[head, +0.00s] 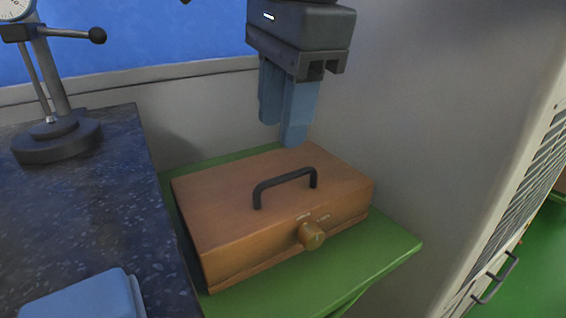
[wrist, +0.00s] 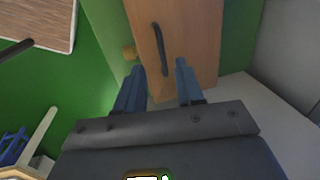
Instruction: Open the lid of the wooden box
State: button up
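The wooden box (head: 235,205) sits on a green stand, and its lid looks shut. A black bar handle (head: 285,184) stands on its top, and a round brass-coloured knob (head: 311,236) is on its front face. My gripper (head: 282,132) is above the back part of the box, fingers pointing down, apart from the handle. In the wrist view the blue fingers (wrist: 158,68) are spread with nothing between them. That view also shows the wooden box (wrist: 195,30), the handle (wrist: 157,42) and the knob (wrist: 129,52) beyond the fingertips.
The green stand (head: 385,250) has a bare strip in front of the box. A dark speckled slab (head: 90,210) with a gauge stand (head: 58,138) and a blue object (head: 85,298) lies to the left. A grey wall is close behind, and a grey cabinet (head: 450,130) stands right.

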aim_at(278, 178)
jog(key=f, duration=0.2)
jog(key=w+f, duration=0.1)
jog(key=f, duration=0.4)
jog(key=shift+w+a+f, duration=0.25)
jog(key=shift+w, duration=0.05)
grip_shut()
dwell(1.3)
